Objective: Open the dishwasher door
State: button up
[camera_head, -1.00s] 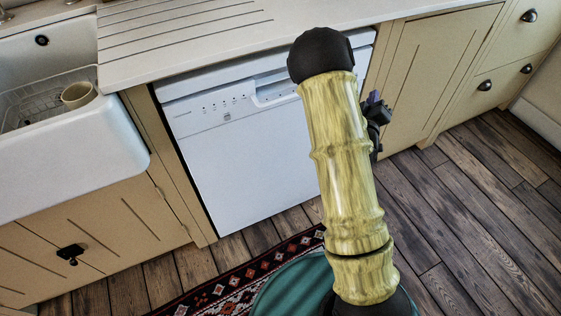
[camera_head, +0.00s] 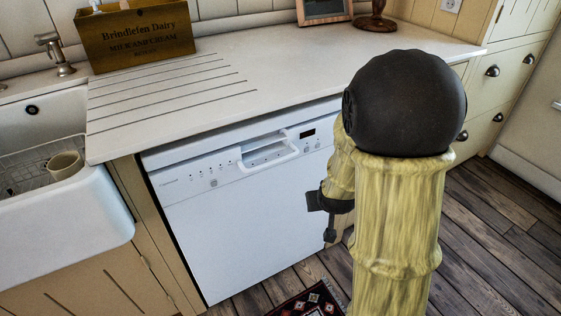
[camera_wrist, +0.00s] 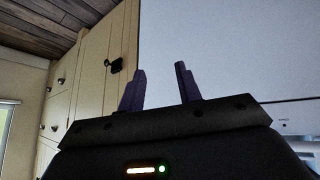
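The white dishwasher (camera_head: 245,225) stands under the counter, with its door upright and shut. Its recessed handle (camera_head: 268,153) is at the top middle of the front, beside the control panel (camera_head: 210,178). My gripper (camera_wrist: 161,88) shows in the wrist view with its two dark fingers apart and nothing between them. The white dishwasher front (camera_wrist: 215,50) fills the right of that view behind the fingers. In the head view my arm hides the dishwasher's right edge, and the fingers are mostly hidden; the gripper is below and right of the handle.
A white sink (camera_head: 65,210) with a mug (camera_head: 66,165) is at the left. A wooden box (camera_head: 135,38) stands on the counter (camera_head: 290,65). Cream cupboards (camera_head: 500,85) are at the right. A patterned rug (camera_head: 310,302) lies on the wooden floor before the dishwasher.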

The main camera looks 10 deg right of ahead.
jog(key=s+a+r+g+y, duration=0.1)
jog(key=s+a+g, duration=0.1)
jog(key=s, duration=0.4)
jog(key=s+a+r+g, duration=0.1)
jog(key=s+a+g, duration=0.1)
jog(key=s, duration=0.5)
jog(key=shift+a+r+g+y, duration=0.3)
jog(key=shift+a+g+y, duration=0.1)
jog(key=shift+a, duration=0.45)
jog(key=shift+w+a, duration=0.1)
jog(key=shift+w, duration=0.05)
